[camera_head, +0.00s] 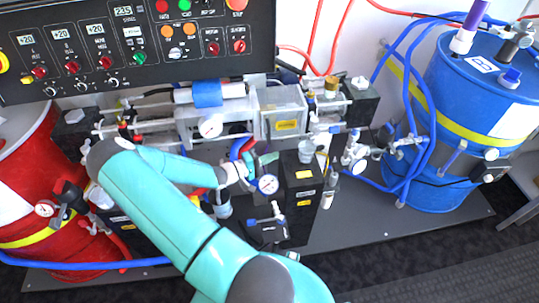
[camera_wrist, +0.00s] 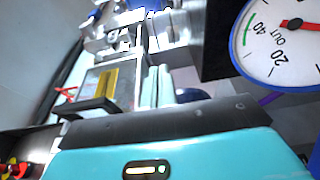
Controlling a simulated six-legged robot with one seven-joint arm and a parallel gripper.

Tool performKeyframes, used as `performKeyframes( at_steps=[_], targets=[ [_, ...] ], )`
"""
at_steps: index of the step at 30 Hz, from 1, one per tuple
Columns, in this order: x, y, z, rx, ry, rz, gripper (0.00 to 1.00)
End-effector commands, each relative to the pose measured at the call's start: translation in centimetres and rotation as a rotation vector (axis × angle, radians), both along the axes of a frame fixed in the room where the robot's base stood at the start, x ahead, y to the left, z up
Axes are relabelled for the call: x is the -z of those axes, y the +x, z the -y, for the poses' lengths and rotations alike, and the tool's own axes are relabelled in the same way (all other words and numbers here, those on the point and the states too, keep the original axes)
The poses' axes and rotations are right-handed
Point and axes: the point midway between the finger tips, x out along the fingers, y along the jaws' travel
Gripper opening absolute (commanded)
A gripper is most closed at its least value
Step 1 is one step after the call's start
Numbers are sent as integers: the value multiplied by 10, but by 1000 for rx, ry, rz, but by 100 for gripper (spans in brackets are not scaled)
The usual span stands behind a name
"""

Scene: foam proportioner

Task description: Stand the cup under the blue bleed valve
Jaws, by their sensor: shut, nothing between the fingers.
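A small grey translucent cup (camera_head: 307,150) stands on top of a black block right of centre in the head view. My gripper (camera_head: 249,163) is among the hoses and gauges to the left of the cup and apart from it. In the wrist view its two teal fingers (camera_wrist: 157,86) lie side by side, shut with nothing between them. Small blue handles show on the fittings at right (camera_head: 355,134) and on a low black block (camera_head: 278,208); I cannot tell which is the bleed valve. I cannot make out the cup in the wrist view.
A pressure gauge (camera_head: 268,184) is close beside my gripper and looms large in the wrist view (camera_wrist: 285,40). A black control panel (camera_head: 140,45) overhangs the back. A red drum (camera_head: 35,195) stands left, a blue drum (camera_head: 455,100) right. Clear grey base plate (camera_head: 400,220) lies front right.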

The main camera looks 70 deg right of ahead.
Motion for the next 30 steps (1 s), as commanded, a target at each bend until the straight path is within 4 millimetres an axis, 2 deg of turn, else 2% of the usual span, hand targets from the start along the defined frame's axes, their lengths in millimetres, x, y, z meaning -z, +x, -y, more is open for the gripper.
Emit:
performKeyframes(
  at_steps=[6,12,25,30],
  targets=[
    [1,-30,30,5,2,1,0],
    [1,-46,50,1,2,1,0],
    [1,-48,57,-2,2,1,0],
    [1,-65,57,-3,3,-3,0]
  ],
)
